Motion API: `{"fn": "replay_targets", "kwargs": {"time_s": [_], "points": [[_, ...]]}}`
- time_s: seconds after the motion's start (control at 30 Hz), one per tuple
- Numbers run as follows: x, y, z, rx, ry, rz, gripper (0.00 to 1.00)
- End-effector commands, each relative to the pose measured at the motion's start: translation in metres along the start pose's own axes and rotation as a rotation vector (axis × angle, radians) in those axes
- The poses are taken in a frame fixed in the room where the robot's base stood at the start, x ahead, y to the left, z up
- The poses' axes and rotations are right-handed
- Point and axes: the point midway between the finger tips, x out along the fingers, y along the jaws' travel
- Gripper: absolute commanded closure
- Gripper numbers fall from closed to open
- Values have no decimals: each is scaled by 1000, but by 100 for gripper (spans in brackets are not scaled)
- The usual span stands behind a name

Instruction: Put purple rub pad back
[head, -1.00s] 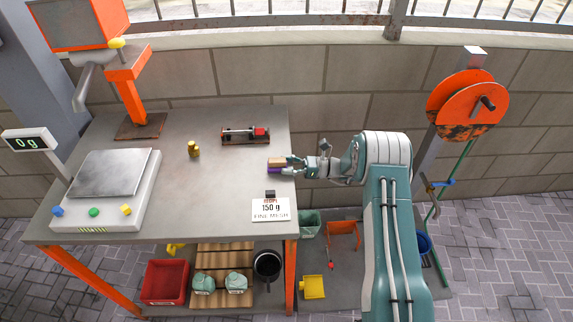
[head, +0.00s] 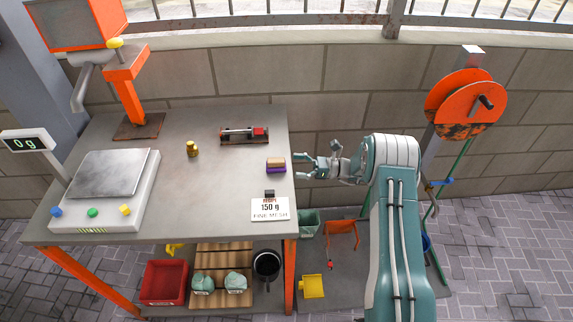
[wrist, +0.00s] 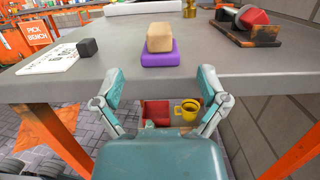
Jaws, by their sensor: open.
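The purple rub pad (head: 275,168) lies flat on the grey table near its right edge, with a tan block (head: 275,161) resting on top. In the wrist view the purple pad (wrist: 160,53) shows beneath the tan block (wrist: 160,37), straight ahead of my gripper. My gripper (head: 305,167) is open and empty, just off the right edge of the table and apart from the pad. Its two spread fingers also show in the wrist view (wrist: 158,95).
A dark tray (head: 245,141) with a red-ended tool lies behind the pad. A small black block (head: 270,193) and a recipe card (head: 270,209) lie in front. Brass weights (head: 192,149) and a scale (head: 105,185) stand left. The table's middle is clear.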

Motion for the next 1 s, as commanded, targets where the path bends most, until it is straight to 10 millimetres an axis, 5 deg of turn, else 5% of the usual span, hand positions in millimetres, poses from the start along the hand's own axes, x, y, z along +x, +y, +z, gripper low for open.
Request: {"fn": "replay_targets", "kwargs": {"time_s": [0.3, 0.5, 0.77, 1.0], "points": [[-64, 0, 0, -1, 0, -3, 7], [-80, 0, 1, -1, 2, 1, 7], [-51, 10, 52, -92, 171, 89, 7], [-17, 44, 111, -242, 417, 222, 7]]}}
